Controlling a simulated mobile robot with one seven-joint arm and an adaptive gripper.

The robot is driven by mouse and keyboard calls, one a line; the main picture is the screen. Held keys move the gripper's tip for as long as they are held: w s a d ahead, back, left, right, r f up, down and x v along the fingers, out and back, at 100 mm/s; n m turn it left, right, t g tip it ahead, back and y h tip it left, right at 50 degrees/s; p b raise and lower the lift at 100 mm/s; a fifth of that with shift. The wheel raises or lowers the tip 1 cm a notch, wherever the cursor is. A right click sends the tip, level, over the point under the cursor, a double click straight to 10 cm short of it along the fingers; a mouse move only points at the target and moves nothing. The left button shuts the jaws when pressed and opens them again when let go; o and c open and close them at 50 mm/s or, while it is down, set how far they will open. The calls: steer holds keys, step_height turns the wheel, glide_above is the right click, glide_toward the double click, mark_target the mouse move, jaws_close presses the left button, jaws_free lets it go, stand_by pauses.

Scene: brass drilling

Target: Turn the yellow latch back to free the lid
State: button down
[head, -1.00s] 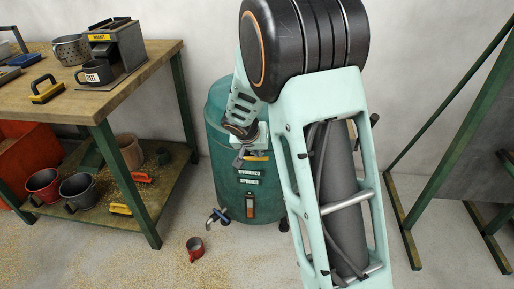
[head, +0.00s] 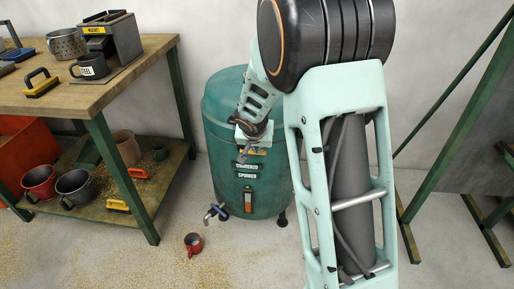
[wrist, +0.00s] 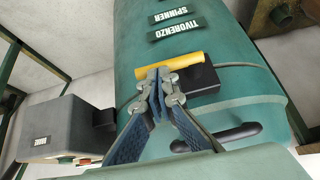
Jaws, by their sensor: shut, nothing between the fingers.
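The yellow latch (wrist: 183,64) is a short bar on the front of the green spinner drum (head: 222,180), beside a dark block (wrist: 195,83). In the wrist view it lies nearly level, tilted slightly up to the right. My gripper (wrist: 158,73) is shut and empty, with its tips at the latch's left end; I cannot tell whether they touch it. In the head view my gripper (head: 248,152) is at the drum's upper front and partly covers the latch (head: 260,152). The lid (wrist: 265,120) has a dark handle (wrist: 228,136); my arm hides part of the drum top.
A drain tap (head: 215,212) sticks out low on the drum, near a red cup (head: 194,243) on the floor. A green frame (head: 440,160) stands at the right.

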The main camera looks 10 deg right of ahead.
steer(key=w+r+p+v, duration=0.1)
steer(key=p+v, duration=0.4)
steer(key=v, duration=0.7)
steer(key=shift+w+d+r, duration=0.2)
steer(key=shift+w+r, duration=0.25)
steer(key=shift+r, duration=0.2)
